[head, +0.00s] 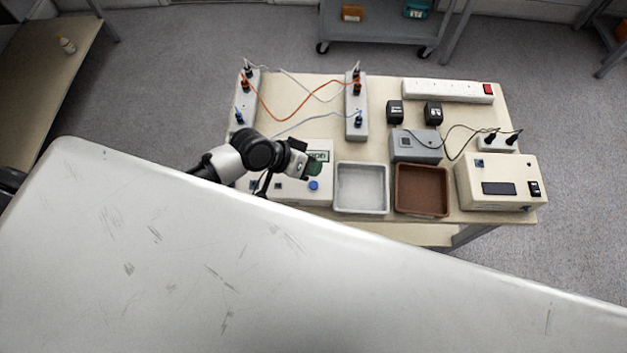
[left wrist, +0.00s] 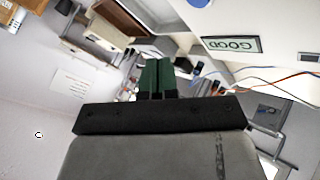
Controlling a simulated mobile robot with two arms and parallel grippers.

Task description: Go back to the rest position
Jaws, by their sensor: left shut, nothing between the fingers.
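My left gripper (head: 313,168) is over the left part of the table, above the cream box with a blue button (head: 313,185). In the left wrist view its green fingers (left wrist: 155,75) are together, with nothing between them. My left arm hides part of the cream box. My right gripper is in neither view.
The table (head: 300,88) holds two upright terminal strips with orange, white and blue leads, a white power strip (head: 447,91), a grey tray (head: 360,209), a brown tray (head: 421,212), a grey box (head: 416,148) and a beige device (head: 500,182). Floor (head: 190,60) left of the table is clear.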

